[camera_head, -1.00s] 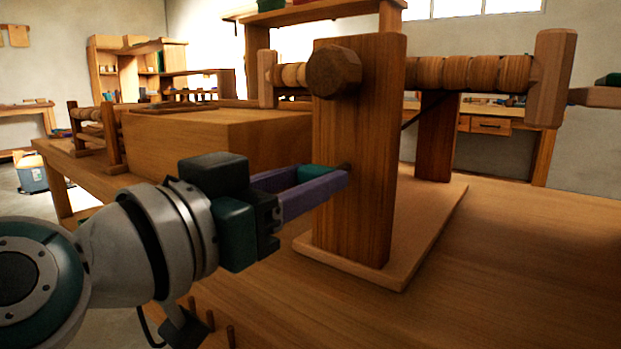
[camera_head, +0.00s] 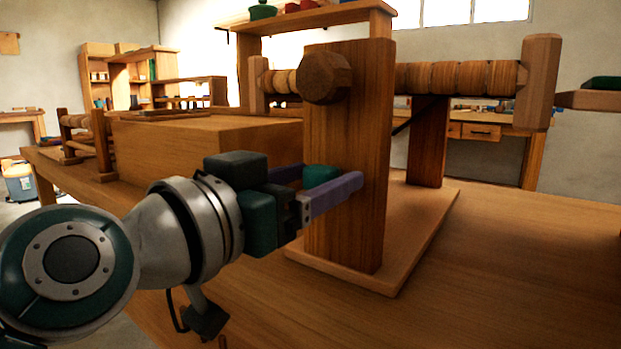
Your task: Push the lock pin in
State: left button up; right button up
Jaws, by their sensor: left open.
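A wooden upright post (camera_head: 347,130) stands on a flat wooden base (camera_head: 420,262) on the workbench. A dark faceted wooden knob (camera_head: 325,78) sticks out of the post's near face. My left gripper (camera_head: 335,180) comes in from the left, open, with its purple fingers in front of the post's lower half, below the knob. A teal part shows between the fingers; I cannot tell whether it is a finger pad. Whether the fingers touch the post is unclear. My right gripper is not in view.
A ribbed wooden roller (camera_head: 455,77) runs right from behind the post to a hexagonal end block (camera_head: 539,82). A large wooden box (camera_head: 205,145) stands behind my left arm. The bench top (camera_head: 530,260) at right is clear.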

pick_arm(q)
jog(key=shift+s+a, duration=0.25)
jog(key=shift+s, duration=0.05)
jog(key=p+v, duration=0.1)
jog(key=v, duration=0.8)
jog(key=shift+p, duration=0.3)
jog(key=shift+s, duration=0.1)
